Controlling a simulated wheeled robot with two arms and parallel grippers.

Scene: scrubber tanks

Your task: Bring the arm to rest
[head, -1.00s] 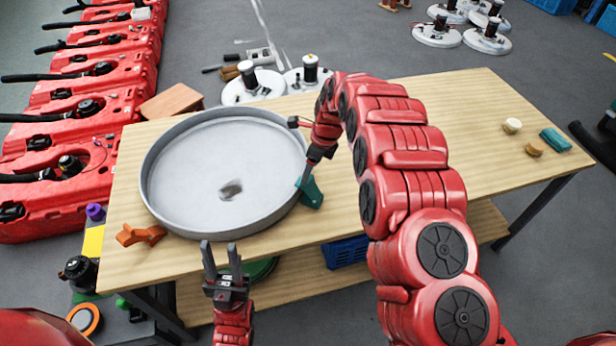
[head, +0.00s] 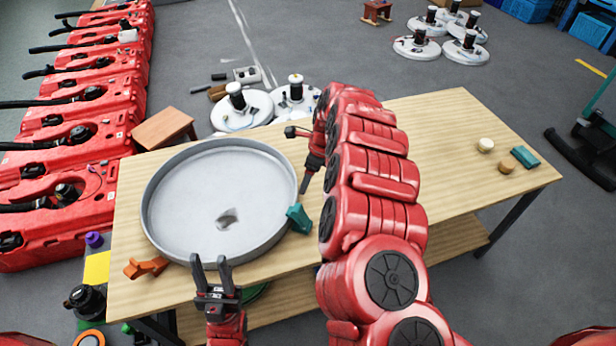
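My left gripper (head: 211,270) is at the bottom of the head view, at the table's front edge below the round grey pan. Its two fingers stand apart with nothing between them. My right arm is bent over the middle of the table. Its gripper (head: 305,186) points down just right of the pan's rim, apart from the teal piece. Its fingers are seen edge-on and partly overlap, so their opening is unclear. The teal piece (head: 299,218) rests at the right rim of the grey pan (head: 185,240). A small grey patch shows inside the pan.
The wooden table (head: 440,150) is clear at centre right. A second teal piece (head: 525,157) and two small round pieces lie at its right end. An orange piece (head: 146,267) lies at the front left. Red scrubber tanks (head: 70,145) line the left; white discs (head: 242,108) stand behind.

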